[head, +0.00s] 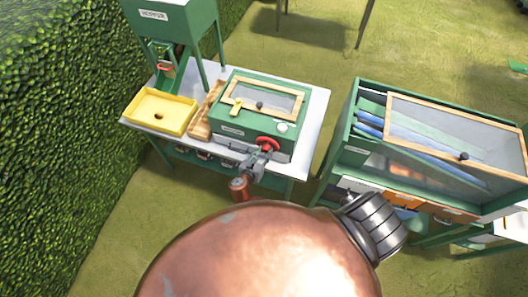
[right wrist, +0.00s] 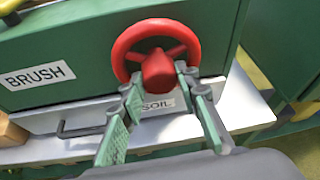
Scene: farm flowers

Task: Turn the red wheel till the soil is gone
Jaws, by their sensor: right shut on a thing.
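The red wheel (head: 268,143) is on the front of a green box (head: 222,127) with a wood-framed clear lid. In the right wrist view the red wheel (right wrist: 128,45) has spokes and a thick red hub (right wrist: 158,68). My right gripper (head: 262,155) is at the wheel, and in the right wrist view its fingers (right wrist: 158,84) stand on both sides of the hub, shut on it. A drawer labelled SOIL (right wrist: 110,118) is below the wheel. I cannot make out soil through the lid. My left gripper is not in view.
A yellow tray (head: 145,107) stands under a green hopper (head: 160,25) on the white-topped table (head: 313,110). A wooden piece (head: 203,122) lies beside the box. A larger green cabinet (head: 345,125) with a clear lid stands to the right, across a grass gap. A hedge (head: 60,120) borders the left.

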